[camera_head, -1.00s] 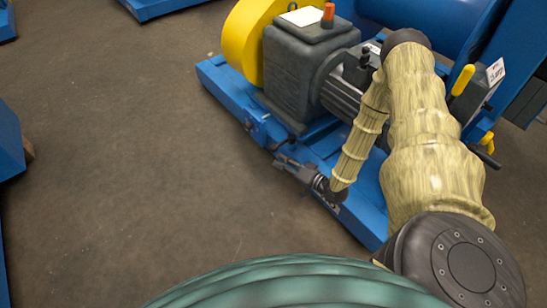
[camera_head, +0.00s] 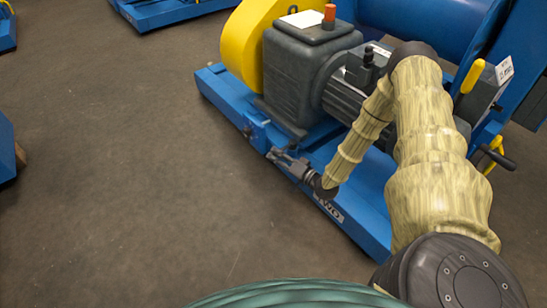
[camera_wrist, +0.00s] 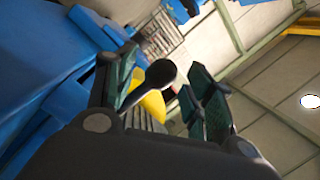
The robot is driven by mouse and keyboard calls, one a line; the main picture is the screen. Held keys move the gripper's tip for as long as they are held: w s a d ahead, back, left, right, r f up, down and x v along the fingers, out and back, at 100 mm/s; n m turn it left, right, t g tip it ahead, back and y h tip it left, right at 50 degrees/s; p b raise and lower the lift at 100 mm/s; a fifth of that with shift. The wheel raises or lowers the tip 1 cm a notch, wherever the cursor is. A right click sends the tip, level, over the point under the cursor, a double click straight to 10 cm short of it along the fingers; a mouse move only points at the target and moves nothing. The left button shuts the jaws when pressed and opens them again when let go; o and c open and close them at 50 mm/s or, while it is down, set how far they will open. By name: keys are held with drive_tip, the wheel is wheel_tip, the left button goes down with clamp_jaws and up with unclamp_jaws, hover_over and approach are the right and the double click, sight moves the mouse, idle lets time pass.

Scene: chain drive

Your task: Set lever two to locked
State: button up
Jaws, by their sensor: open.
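My gripper (camera_head: 281,160) is open at the near side of the blue machine base. A label reading "TWO" (camera_head: 328,208) is on that base, right of the gripper. In the wrist view, a round black knob (camera_wrist: 160,73) shows between the two open fingers (camera_wrist: 168,90), apart from both as far as I can see. In the head view the gripper and arm cover this spot, so the lever's position cannot be told.
The blue base (camera_head: 365,222) carries a dark gearbox (camera_head: 295,75) and a yellow guard (camera_head: 243,45). A yellow handle (camera_head: 470,78) and a black-ended handle (camera_head: 498,158) stand at the right. The floor (camera_head: 120,180) at left is clear.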

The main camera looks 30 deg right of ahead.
drive_tip(key=shift+x, duration=1.15)
drive_tip(key=shift+c, duration=0.2)
clamp_jaws()
drive_tip(key=shift+a, duration=0.1)
drive_tip(key=shift+w+b, duration=0.15)
drive_tip(key=shift+b, duration=0.15)
